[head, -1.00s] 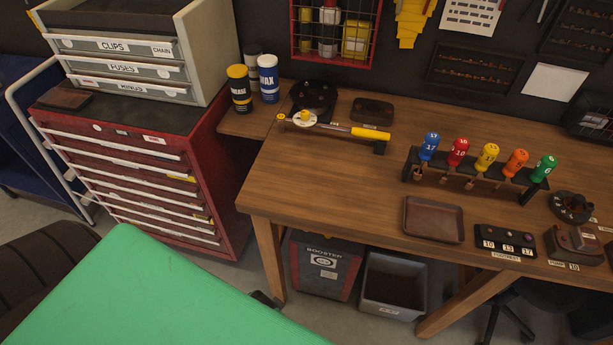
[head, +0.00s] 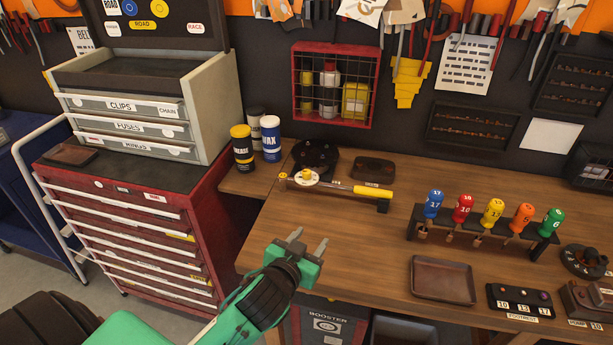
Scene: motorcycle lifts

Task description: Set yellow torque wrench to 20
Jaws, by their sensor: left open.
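The yellow torque wrench (head: 340,187) lies on the wooden workbench (head: 350,235) near its left rear. Its yellow grip end points right and rests on a small dark support. My right gripper is not in view.
A rack of coloured-handle drivers (head: 480,228) and a brown tray (head: 442,280) stand right of the wrench. Grease and wax cans (head: 271,140) stand at its left rear. A red drawer cabinet (head: 130,220) flanks the bench. Bench space before the wrench is clear.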

